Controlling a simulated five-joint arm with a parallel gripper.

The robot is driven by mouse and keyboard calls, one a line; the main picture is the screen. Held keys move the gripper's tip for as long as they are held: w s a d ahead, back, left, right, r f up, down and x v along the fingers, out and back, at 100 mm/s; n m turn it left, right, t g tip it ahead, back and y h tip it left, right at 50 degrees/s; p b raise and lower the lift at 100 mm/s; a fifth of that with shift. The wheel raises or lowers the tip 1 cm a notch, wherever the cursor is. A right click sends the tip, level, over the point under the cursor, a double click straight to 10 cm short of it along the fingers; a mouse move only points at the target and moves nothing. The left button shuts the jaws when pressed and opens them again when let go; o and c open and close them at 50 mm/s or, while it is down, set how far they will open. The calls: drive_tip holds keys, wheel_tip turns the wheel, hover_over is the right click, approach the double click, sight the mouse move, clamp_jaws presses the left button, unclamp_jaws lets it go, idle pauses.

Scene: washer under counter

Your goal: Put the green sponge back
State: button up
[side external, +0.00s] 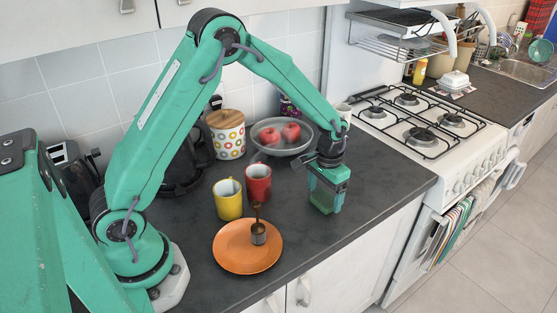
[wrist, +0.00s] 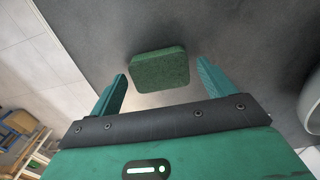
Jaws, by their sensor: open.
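The green sponge (wrist: 160,70) is a dark green block with rounded corners, seen in the wrist view against the grey counter. My gripper (wrist: 163,71) is open, with one finger on each side of the sponge. A gap shows between each finger and the sponge in that view. In the side external view my gripper (side external: 327,203) points down, low over the counter (side external: 360,222) near its front right part. The sponge is hard to tell apart from the green fingers there. I cannot tell how far the fingertips are above the counter.
An orange plate (side external: 232,258) with a small brown-handled item (side external: 258,233), a yellow mug (side external: 228,200) and a red mug (side external: 258,183) stand left of my gripper. A grey fruit bowl (side external: 283,149) is behind. A white stove (side external: 430,140) and a sink (side external: 530,68) lie right.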

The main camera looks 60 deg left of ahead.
sight(324, 197)
wheel_tip(324, 197, up, 12)
drive_tip(key=shift+f, duration=0.15)
idle(0.4)
idle(0.5)
drive_tip(key=s+a+r+t, duration=0.2)
drive_tip(key=s+r+t, duration=0.1)
drive_tip(key=s+r, duration=0.7)
drive_tip(key=s+r+t, duration=0.1)
drive_tip(key=s+t, duration=0.1)
drive_tip(key=s, duration=1.2)
drive_tip(key=shift+s+a+r+t, duration=0.2)
drive_tip(key=shift+a+t, duration=0.1)
drive_tip(key=shift+a, duration=0.15)
idle(0.3)
